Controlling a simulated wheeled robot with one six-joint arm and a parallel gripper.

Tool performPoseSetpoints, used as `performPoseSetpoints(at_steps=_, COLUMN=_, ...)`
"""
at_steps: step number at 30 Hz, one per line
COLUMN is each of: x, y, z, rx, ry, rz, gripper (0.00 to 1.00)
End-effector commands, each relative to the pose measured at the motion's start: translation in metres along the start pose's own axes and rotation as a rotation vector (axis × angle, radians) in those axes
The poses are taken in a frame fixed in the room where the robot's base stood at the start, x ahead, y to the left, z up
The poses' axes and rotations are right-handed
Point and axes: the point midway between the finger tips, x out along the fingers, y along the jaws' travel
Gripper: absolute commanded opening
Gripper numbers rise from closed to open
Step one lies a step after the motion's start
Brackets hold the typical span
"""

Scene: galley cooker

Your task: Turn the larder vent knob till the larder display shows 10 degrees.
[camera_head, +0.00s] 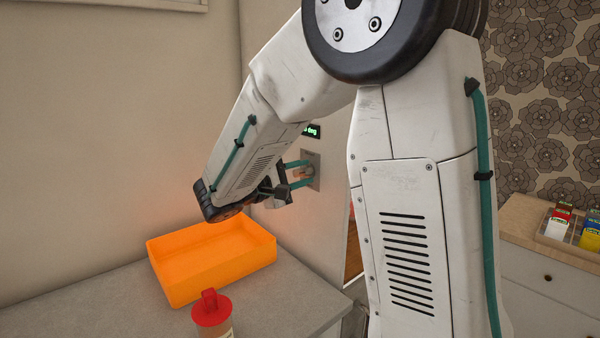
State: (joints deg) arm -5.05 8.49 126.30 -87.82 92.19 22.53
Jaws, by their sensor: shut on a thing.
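The larder display (313,131) is a small dark panel with green characters on the wall panel behind my arm. Its left part is hidden by my arm; only "deg" and a bit of a digit show, so the number cannot be read. Below it is a grey plate (314,158) that carries the vent knob (301,173), a small tan piece. My gripper (300,172) has teal fingers, one above and one below the knob, and is shut on it. Much of the knob is hidden between the fingers.
An orange open tray (172,290) stands on the grey counter (105,305) under my arm. A jar with a red lid (211,307) stands at the counter's front. Small coloured packets (560,220) sit on a cabinet at the right.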

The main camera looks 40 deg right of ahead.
Motion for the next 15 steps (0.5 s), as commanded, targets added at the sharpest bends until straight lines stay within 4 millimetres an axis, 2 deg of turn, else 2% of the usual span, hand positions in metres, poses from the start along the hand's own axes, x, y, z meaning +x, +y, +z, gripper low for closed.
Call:
performPoseSetpoints(at_steps=6, x=-0.0002, y=-0.0029, z=-0.0005, rx=0.173, ry=0.001, rz=0.000, gripper=0.07)
performPoseSetpoints(at_steps=15, x=-0.0002, y=-0.0052, z=-0.0011, rx=0.331, ry=0.001, rz=0.000, gripper=0.07)
